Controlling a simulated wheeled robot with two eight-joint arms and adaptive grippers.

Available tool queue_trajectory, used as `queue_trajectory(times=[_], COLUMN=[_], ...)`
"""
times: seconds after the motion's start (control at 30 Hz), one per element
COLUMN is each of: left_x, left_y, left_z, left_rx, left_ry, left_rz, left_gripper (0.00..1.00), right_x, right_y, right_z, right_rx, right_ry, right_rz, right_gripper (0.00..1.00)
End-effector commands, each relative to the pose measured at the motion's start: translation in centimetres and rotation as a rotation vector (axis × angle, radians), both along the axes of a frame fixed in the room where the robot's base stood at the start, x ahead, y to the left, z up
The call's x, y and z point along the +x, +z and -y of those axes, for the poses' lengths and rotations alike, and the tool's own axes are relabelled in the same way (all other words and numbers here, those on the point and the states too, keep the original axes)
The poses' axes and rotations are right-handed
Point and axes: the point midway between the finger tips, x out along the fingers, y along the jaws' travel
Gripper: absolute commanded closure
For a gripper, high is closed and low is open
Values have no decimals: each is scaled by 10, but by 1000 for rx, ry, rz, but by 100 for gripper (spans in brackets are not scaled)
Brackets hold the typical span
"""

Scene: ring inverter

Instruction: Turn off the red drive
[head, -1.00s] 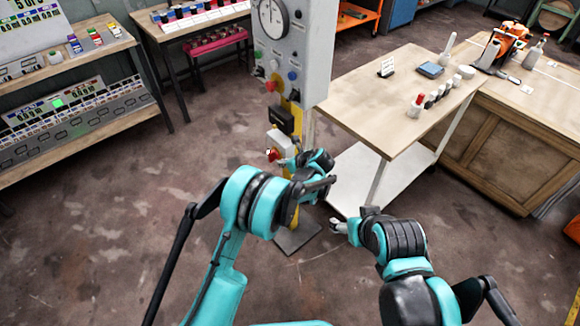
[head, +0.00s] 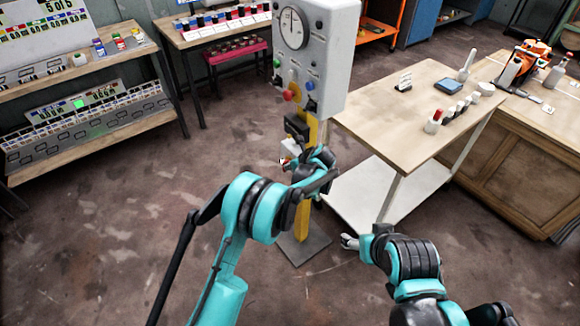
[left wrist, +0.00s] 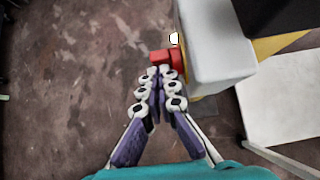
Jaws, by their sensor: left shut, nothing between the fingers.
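A red switch knob (left wrist: 161,57) juts from the side of a white box (left wrist: 213,45) in the left wrist view. My left gripper (left wrist: 160,72) is shut with nothing between its fingers. Its tips are right at the knob and overlap its lower edge; I cannot tell whether they touch. In the head view the white box (head: 291,146) is low on the yellow post (head: 304,215), partly hidden by my left gripper (head: 288,163) and wrist. My right gripper (head: 349,241) is low, right of the post, away from the switch; its finger opening is too small to judge.
A grey control panel (head: 322,50) with a round gauge (head: 294,27) tops the post, with a black box (head: 297,128) below it. A wooden table (head: 385,115) with a white lower shelf (head: 365,190) stands to the right. Shelves stand at left; the floor (head: 120,220) there is clear.

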Motion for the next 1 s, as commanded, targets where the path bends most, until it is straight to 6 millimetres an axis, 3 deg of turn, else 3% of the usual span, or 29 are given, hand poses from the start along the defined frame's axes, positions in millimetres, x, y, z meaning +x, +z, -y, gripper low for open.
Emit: queue_trajectory(times=[0.57,1.0], left_x=[3,7], left_y=[4,7], left_z=[-2,-5], left_rx=[-111,-108], left_ry=[0,0], left_rz=[-150,-146], left_gripper=[100,100], right_x=[0,0], right_y=[12,20], right_z=[0,0], right_rx=[0,0], right_ry=[0,0], right_rz=[0,0], right_gripper=[33,33])
